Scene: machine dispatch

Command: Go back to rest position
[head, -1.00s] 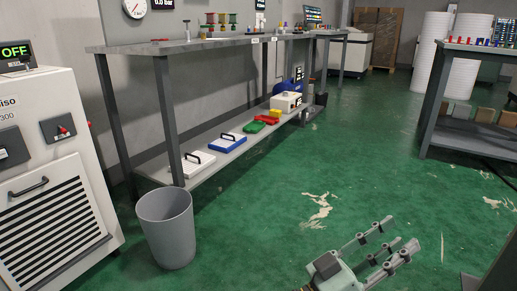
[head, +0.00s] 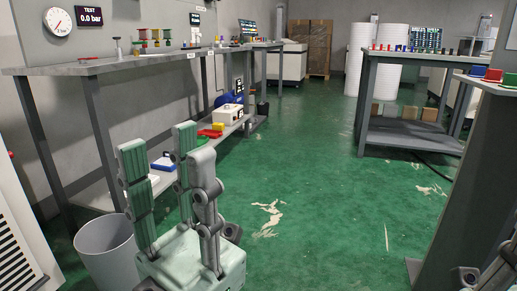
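My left gripper (head: 168,150) stands large in the lower left of the head view, its fingers pointing up. Its fingers are spread apart with a gap between them and nothing held in it. It shows in front of the floor, the grey bin and the lower shelf of the workbench. Grey finger-like links of my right gripper (head: 485,272) show at the bottom right corner. Most of it is cut off by the picture edge, so its opening is hidden.
A grey bin (head: 106,252) stands at lower left, partly behind my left gripper. A long workbench (head: 95,68) runs along the left wall. A second table (head: 405,140) stands at right back; a nearer stand (head: 474,170) fills the right edge. Green floor (head: 310,200) between is clear.

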